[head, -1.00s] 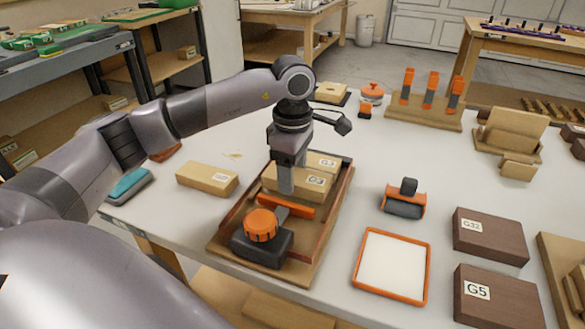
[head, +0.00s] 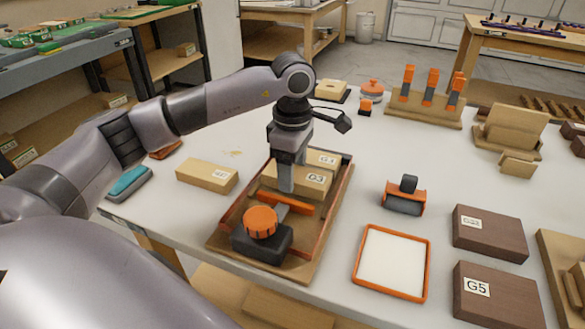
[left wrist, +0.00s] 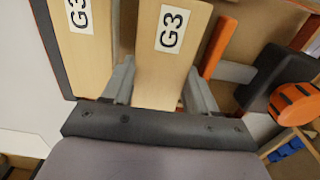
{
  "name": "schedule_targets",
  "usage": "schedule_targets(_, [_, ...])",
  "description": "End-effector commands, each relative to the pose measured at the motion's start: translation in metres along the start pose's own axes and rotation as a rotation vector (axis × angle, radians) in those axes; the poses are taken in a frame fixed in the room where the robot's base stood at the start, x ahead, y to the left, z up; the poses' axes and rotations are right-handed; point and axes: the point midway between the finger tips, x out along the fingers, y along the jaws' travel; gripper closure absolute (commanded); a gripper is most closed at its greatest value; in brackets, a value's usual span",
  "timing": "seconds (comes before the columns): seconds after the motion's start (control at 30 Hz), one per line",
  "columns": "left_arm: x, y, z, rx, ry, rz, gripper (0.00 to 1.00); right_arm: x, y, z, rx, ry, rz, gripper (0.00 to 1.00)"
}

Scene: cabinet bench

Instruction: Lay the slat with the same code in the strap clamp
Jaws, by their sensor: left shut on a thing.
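The strap clamp is a wooden tray with a raised rim (head: 334,208), a black block with an orange knob (head: 260,222) and an orange bar (head: 284,203). A pale slat coded G3 (head: 322,158) lies at its far end. My left gripper (head: 285,188) is shut on a second pale slat coded G3 (head: 318,190), inside the tray between the first slat and the orange bar. In the left wrist view the held slat (left wrist: 165,70) sits between both fingers, beside the other slat (left wrist: 85,55). Whether it touches the tray floor is hidden. My right gripper is not in view.
Another pale slat (head: 207,176) with an unreadable label lies left of the tray. To the right are an orange-rimmed white tray (head: 392,264), an orange-and-black tool (head: 404,197) and dark blocks, one marked G5 (head: 500,298). A teal-topped block (head: 128,182) lies at the left edge.

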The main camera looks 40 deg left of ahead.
Motion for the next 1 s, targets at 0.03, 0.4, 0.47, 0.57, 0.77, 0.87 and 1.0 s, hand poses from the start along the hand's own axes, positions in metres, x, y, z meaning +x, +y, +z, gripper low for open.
schedule_targets(0.03, [-0.0004, 0.0001, 0.0002, 0.0, 0.0, 0.001, 0.75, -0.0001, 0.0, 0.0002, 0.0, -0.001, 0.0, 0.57])
schedule_targets(0.4, [-0.0002, 0.0, 0.0001, 0.0, 0.0, 0.0, 0.75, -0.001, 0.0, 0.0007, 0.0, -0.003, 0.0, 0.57])
schedule_targets(0.47, [-0.0002, 0.0, 0.0, 0.0, 0.0, 0.0, 0.75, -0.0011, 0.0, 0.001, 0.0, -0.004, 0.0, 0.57])
schedule_targets(0.57, [0.0001, 0.0, 0.0, 0.0, 0.0, 0.0, 0.75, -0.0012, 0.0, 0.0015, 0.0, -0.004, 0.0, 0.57])
schedule_targets(0.77, [0.0031, -0.0001, -0.0002, 0.0, 0.0, 0.0, 0.75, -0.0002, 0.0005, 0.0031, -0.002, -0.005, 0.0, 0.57])
schedule_targets(0.87, [0.0051, 0.0, -0.0003, 0.0, 0.0, 0.0, 0.75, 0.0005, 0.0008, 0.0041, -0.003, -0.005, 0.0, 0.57])
schedule_targets(1.0, [0.0062, 0.0, -0.0003, 0.0, 0.0, 0.0, 0.75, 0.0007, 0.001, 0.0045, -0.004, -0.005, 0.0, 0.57])
